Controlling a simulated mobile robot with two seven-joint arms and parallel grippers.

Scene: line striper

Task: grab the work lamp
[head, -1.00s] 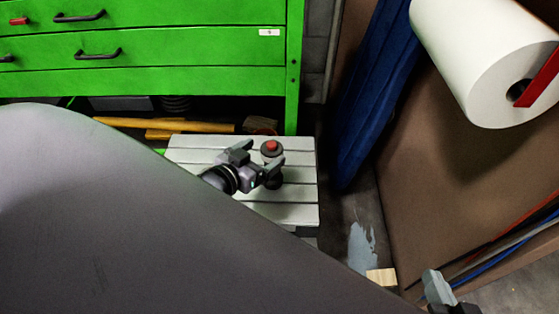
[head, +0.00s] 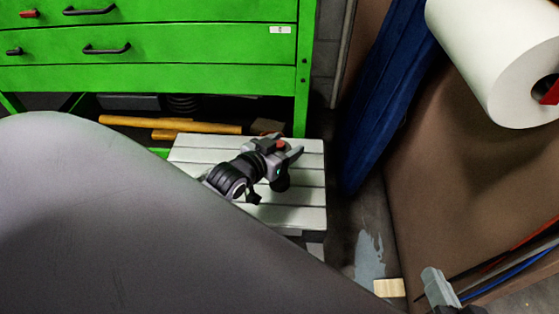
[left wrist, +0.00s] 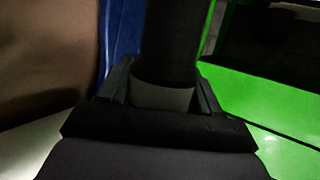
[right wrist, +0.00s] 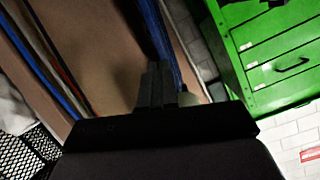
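The work lamp is a dark upright cylinder with a red top (head: 281,145), standing on a pale slatted stool (head: 305,213). My left gripper (head: 284,160) is at the lamp with its fingers around it, hiding part of its body. In the left wrist view the lamp's dark body (left wrist: 168,45), with a grey band, stands between the widely spaced fingers. They are very close to its sides; whether they touch cannot be told. My right gripper (head: 435,285) is away at the lower right, empty. In the right wrist view its fingers (right wrist: 156,85) are together.
A green drawer cabinet (head: 180,72) stands behind the stool, with yellow bars (head: 170,124) beneath it. A blue rolled item (head: 385,95) and a large white roll (head: 490,60) are at the right. A small wooden block (head: 389,288) lies on the floor.

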